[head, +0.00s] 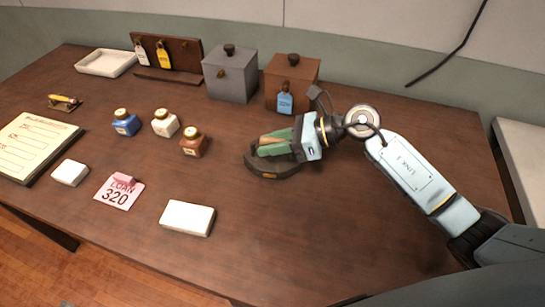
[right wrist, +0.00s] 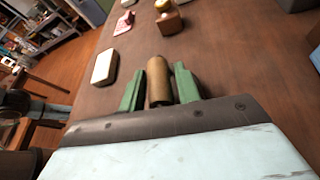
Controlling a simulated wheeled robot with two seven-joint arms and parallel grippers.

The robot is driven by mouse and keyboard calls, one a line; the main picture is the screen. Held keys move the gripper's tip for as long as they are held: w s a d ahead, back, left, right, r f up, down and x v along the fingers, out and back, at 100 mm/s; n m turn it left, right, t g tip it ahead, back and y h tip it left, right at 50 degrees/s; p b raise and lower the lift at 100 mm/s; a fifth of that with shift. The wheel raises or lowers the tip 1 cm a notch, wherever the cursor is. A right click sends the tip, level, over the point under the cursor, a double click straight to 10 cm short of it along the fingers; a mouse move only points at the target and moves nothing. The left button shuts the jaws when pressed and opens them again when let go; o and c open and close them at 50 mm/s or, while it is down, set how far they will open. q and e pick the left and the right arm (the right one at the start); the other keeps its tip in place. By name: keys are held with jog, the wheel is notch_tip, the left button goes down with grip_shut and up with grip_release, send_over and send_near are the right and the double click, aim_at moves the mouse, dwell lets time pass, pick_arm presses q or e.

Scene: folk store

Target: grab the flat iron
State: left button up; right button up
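The flat iron (head: 272,169) has a dark, boat-shaped base and a brown wooden handle. It rests on the table right of centre in the head view. My right gripper (head: 276,143) reaches in from the right with its green fingers on both sides of the handle. In the right wrist view the round brown handle (right wrist: 158,82) lies between the two green fingers (right wrist: 159,90). The fingers are very close to it; I cannot tell whether they press on it. The iron's base is hidden there by my gripper body. My left gripper is not in view.
Behind the iron stand a brown box (head: 291,76) with a blue tag and a grey box (head: 230,75). Ink bottles (head: 194,143) stand to its left. A white block (head: 187,218) lies at front left. The table's front right is clear.

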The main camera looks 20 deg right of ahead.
grip_shut()
dwell(0.3)
dwell(0.5)
